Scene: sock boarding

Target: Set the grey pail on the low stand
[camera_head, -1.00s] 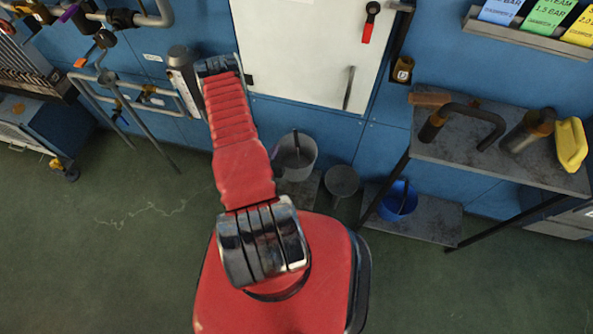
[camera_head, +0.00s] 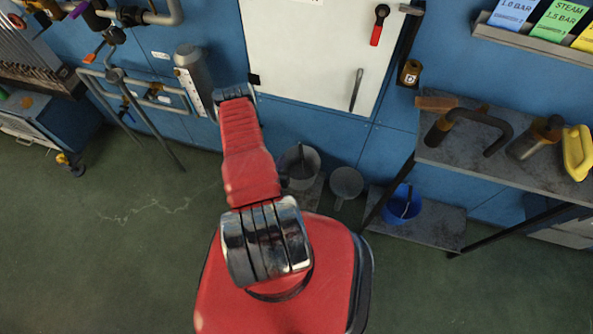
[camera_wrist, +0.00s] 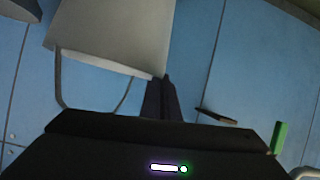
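The grey pail (camera_head: 312,167) stands upright against the blue wall, just right of my red arm, with a dark piece at its mouth. In the wrist view it is large and light grey (camera_wrist: 110,32), its wire handle looping toward my gripper. My gripper (camera_wrist: 162,82) has its dark fingers close together at the pail's rim corner; I cannot tell whether they pinch it.
A blue pail (camera_head: 400,208) sits on the low shelf of a grey table (camera_head: 455,150) at right. Pipes (camera_head: 135,80) and a cart (camera_head: 30,125) stand at left. The green floor (camera_head: 110,260) is clear in front.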

